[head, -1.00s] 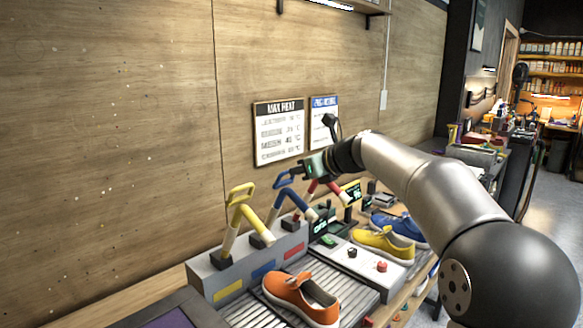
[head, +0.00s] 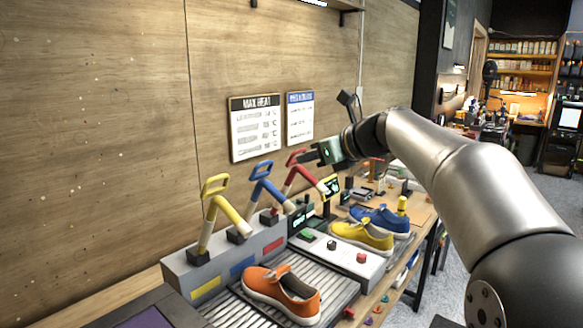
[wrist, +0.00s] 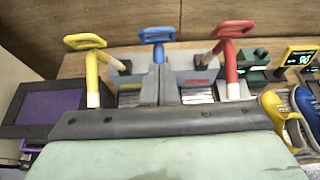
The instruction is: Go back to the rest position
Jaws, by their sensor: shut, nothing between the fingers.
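My gripper (head: 312,155) is in the air in the head view, above the workbench, with its fingers pointing left toward the wall. It is shut and empty. It appears close to the red lever (head: 300,172), but I cannot tell whether they touch. The blue lever (head: 266,185) and the yellow lever (head: 215,205) stand to its left on a grey lever box (head: 238,262). In the wrist view, the yellow (wrist: 92,65), blue (wrist: 158,50) and red (wrist: 231,60) levers stand beyond a large pale green surface that fills the bottom; the fingertips cannot be made out there.
An orange shoe (head: 282,293) lies on the ridged rack in front of the levers. A yellow shoe (head: 362,237) and a blue shoe (head: 382,221) stand farther right. A white panel with buttons (head: 335,258) lies between. Two signs (head: 255,127) hang on the wooden wall.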

